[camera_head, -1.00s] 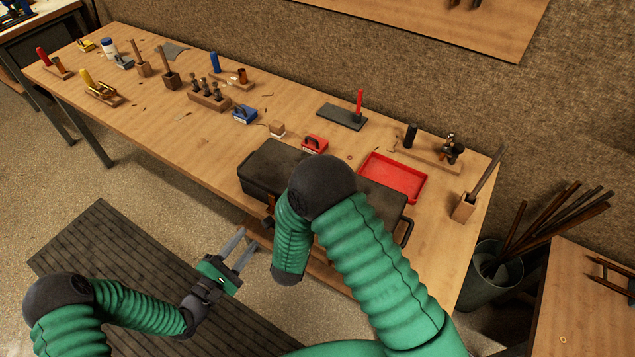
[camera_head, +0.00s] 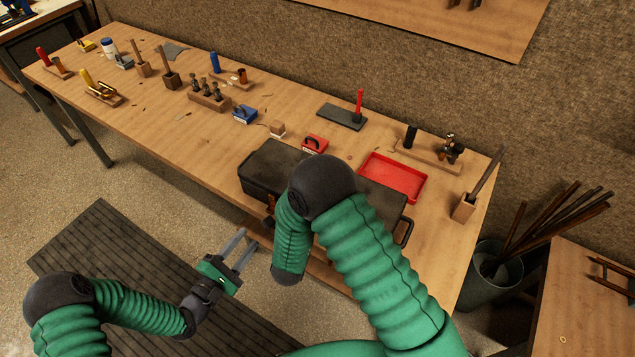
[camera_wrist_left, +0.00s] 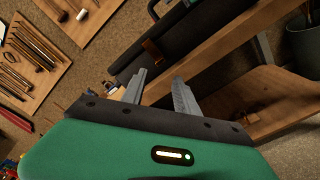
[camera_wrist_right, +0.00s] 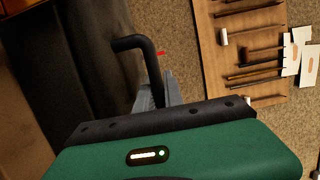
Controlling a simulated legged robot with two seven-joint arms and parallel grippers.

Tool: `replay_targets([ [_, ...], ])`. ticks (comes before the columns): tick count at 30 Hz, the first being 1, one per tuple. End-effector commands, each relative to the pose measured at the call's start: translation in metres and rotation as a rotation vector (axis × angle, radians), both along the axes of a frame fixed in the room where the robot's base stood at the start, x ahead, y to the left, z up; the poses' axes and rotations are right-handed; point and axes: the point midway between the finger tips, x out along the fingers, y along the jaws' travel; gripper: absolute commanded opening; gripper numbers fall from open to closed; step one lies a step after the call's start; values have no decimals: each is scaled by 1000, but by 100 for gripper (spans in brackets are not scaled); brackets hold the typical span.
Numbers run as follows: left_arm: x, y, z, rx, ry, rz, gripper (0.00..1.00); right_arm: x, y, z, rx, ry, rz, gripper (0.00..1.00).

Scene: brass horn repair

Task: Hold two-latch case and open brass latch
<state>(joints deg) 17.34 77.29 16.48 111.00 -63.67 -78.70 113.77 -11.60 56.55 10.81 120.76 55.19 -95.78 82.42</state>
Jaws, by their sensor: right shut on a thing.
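The dark two-latch case (camera_head: 272,167) lies closed near the bench's front edge, its middle hidden behind my right arm. A brass-coloured latch (camera_wrist_left: 152,48) shows on its front in the left wrist view; I cannot make out the other latch. My left gripper (camera_head: 247,240) is open and empty, in front of and below the case. In the left wrist view its fingers (camera_wrist_left: 159,78) point toward the case front, apart from the latch. My right gripper (camera_wrist_right: 160,92) is shut on the case's black bent handle (camera_wrist_right: 135,43); the arm hides this gripper in the head view.
A red tray (camera_head: 394,177) lies behind the case, with a small red box (camera_head: 315,143) and a blue one (camera_head: 245,114) farther left. Racks and tools stand along the bench (camera_head: 165,110). A bin of rods (camera_head: 497,270) is at right.

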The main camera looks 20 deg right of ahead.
Motion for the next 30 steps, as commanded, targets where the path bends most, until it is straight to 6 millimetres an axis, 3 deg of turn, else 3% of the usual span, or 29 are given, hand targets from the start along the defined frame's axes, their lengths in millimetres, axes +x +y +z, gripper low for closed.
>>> replay_targets([
  [12,0,0,0,0,0,0,36,-2,-3,-3,0,9,-6,0],
  [17,-1,-3,0,30,-44,2,17,-2,-3,-3,0,9,-6,0],
  [21,-7,-12,1,177,-245,16,0,-2,-3,-4,0,10,-6,0],
  [30,-25,-36,2,752,-940,78,0,-2,-3,-4,0,10,-6,0],
])
